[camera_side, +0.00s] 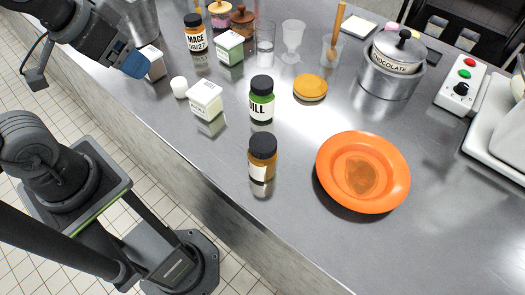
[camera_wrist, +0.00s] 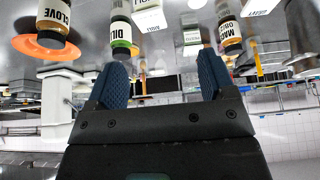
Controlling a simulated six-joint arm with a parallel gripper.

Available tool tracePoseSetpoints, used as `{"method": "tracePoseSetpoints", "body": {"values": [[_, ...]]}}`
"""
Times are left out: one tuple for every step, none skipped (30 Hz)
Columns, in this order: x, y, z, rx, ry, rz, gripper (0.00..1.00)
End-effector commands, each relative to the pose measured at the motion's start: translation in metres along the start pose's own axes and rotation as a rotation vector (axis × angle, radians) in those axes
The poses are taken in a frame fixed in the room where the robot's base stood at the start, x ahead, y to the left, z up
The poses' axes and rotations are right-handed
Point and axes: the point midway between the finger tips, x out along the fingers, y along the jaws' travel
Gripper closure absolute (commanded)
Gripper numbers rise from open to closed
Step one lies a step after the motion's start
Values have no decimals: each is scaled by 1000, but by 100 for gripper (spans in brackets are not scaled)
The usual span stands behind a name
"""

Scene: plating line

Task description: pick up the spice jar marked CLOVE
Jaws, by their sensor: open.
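The CLOVE spice jar (camera_wrist: 54,18) shows at the top left of the wrist view, upside down in that picture, with its label readable. In the side view the matching brown jar with a black lid (camera_side: 262,160) stands upright on the metal counter, left of the orange plate; its label is mostly turned away. My gripper (camera_side: 131,62) is at the upper left of the side view, well apart from this jar. In the wrist view its two blue fingers (camera_wrist: 160,72) are spread with nothing between them.
The green DILL jar (camera_side: 262,100) stands just behind the brown jar. The orange plate (camera_side: 400,180) lies to its right. A white carton (camera_side: 206,100) and the MACE jar (camera_side: 196,35) stand nearer my gripper. The counter in front of the brown jar is clear.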

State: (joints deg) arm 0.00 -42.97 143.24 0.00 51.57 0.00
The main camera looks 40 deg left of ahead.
Motion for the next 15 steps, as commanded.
{"method": "tracePoseSetpoints", "body": {"values": [[0, 0, 0, 0, 0, 0, 20], [0, 0, 0, 0, 0, 0, 18], [0, 0, 0, 0, 0, 0, 14], [0, 0, 0, 0, 0, 0, 14], [0, 0, 0, 0, 0, 0, 14], [0, 0, 0, 0, 0, 0, 14], [0, 0, 0, 0, 0, 0, 14], [0, 0, 0, 0, 0, 0, 14], [0, 0, 0, 1, 0, 0, 14], [0, 0, -1, 5, -2, 1, 14], [0, 1, -2, 15, -4, 3, 14], [-1, 4, -5, 38, -12, 8, 14], [-1, 6, -8, 65, -22, 14, 14], [-2, 10, -11, 101, -33, 22, 14], [-3, 16, -18, 162, -52, 35, 14]]}}
